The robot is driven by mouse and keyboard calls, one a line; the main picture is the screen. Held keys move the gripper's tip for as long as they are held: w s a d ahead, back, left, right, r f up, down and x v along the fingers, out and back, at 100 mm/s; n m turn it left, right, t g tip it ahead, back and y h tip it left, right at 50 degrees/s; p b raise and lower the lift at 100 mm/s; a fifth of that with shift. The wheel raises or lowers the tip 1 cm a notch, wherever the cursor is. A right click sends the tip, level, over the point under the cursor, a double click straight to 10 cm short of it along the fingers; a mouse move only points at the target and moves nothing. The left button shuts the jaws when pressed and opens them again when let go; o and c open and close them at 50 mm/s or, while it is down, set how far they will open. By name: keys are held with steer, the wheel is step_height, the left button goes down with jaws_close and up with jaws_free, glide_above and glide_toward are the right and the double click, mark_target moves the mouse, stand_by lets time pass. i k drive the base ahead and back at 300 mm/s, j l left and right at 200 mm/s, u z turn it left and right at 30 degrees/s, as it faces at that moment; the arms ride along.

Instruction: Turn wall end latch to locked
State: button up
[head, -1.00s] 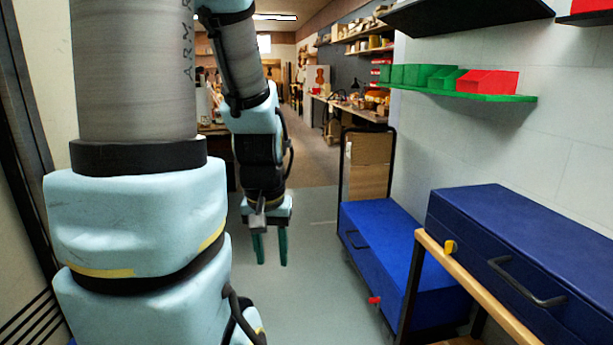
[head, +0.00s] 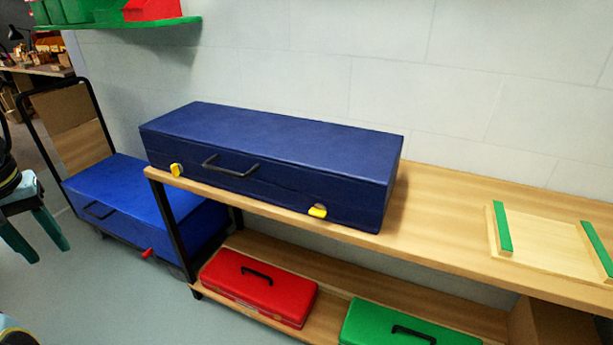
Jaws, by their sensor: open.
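A dark blue case (head: 270,150) lies shut on the wooden bench, with a black handle (head: 230,166) on its front. Two yellow latches show on that front: the left latch (head: 176,170) stands upright and the right latch (head: 317,210) lies more sideways. I cannot tell which of them is the wall end latch, and no locked mark is readable. My gripper (head: 36,234) is at the left edge of the head view, fingers down, apart and empty. It is left of the case and touches neither latch.
A brighter blue case (head: 150,200) with a red latch (head: 147,253) sits low on a trolley, between my gripper and the bench (head: 440,215). A red box (head: 258,285) and a green box (head: 405,328) are on the lower shelf. A wooden tray (head: 545,240) lies at right.

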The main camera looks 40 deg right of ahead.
mark_target(319, 209)
steer(key=l+z, duration=0.8)
steer(key=i+l+z, duration=0.1)
steer(key=z, duration=0.3)
steer(key=l, duration=0.1)
